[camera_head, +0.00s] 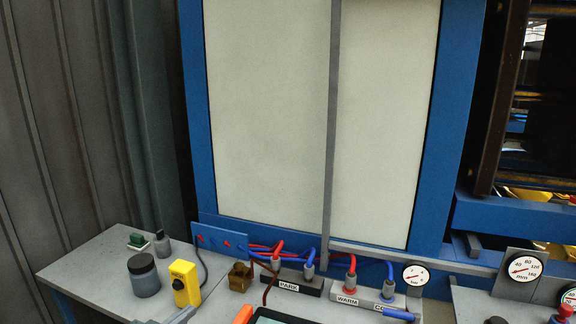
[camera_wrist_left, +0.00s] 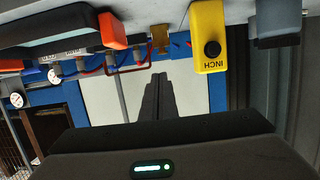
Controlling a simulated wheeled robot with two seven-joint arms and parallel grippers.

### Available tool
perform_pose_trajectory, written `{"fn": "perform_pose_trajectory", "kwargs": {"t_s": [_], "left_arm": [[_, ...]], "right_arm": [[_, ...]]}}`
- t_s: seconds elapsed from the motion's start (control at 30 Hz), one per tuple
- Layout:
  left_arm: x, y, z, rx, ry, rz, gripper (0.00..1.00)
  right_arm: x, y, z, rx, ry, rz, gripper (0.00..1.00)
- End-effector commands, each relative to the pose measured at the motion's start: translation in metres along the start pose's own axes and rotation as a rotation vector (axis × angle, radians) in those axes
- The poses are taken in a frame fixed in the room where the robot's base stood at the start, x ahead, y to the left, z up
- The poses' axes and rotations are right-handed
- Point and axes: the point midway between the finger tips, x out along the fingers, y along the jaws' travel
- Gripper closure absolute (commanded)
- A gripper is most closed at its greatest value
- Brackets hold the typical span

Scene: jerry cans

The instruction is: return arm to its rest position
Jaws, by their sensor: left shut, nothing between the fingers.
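My left gripper (camera_wrist_left: 158,82) shows in the left wrist view, its dark fingers together and nothing held between them. It points toward the workbench and the pale panel behind, clear of the things around it. The wrist view is upside down. I cannot clearly make out this gripper in the head view. My right gripper is in neither view. No jerry can is recognisable in either view.
A grey bench (camera_head: 95,258) holds a yellow box (camera_head: 185,283), a grey jar (camera_head: 144,276) and a small bottle (camera_head: 162,244). Red and blue hoses run to the PARK block (camera_head: 290,284) and WARM block (camera_head: 345,296). An orange-edged device (camera_wrist_left: 112,30) is close by.

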Motion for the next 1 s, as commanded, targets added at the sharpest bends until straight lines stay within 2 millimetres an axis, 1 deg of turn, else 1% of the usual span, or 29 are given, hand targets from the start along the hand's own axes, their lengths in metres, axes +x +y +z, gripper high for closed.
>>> {"fn": "perform_pose_trajectory", "kwargs": {"t_s": [0.27,0.47,0.57,0.67,0.7,0.77,0.8,0.9,1.0], "left_arm": [[-0.014,0.022,0.036,-0.001,-0.088,0.007,1.0],[-0.036,0.047,0.078,-0.003,-0.196,0.008,1.0],[-0.055,0.063,0.106,-0.006,-0.273,0.006,1.0],[-0.082,0.083,0.14,-0.012,-0.374,-0.001,1.0],[-0.097,0.093,0.156,-0.016,-0.426,-0.007,1.0],[-0.124,0.107,0.18,-0.025,-0.508,-0.018,1.0],[-0.141,0.115,0.193,-0.03,-0.56,-0.028,1.0],[-0.178,0.129,0.218,-0.042,-0.665,-0.052,1.0],[-0.207,0.139,0.233,-0.055,-0.743,-0.073,1.0]], "right_arm": [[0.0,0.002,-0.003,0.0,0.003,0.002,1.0],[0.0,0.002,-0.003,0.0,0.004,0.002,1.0],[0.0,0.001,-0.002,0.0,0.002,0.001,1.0],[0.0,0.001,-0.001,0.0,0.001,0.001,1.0],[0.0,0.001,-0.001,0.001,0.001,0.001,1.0],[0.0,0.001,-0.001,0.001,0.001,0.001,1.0],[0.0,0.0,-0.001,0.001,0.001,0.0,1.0],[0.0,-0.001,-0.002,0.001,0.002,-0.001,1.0],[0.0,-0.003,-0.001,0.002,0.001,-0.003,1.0]]}}
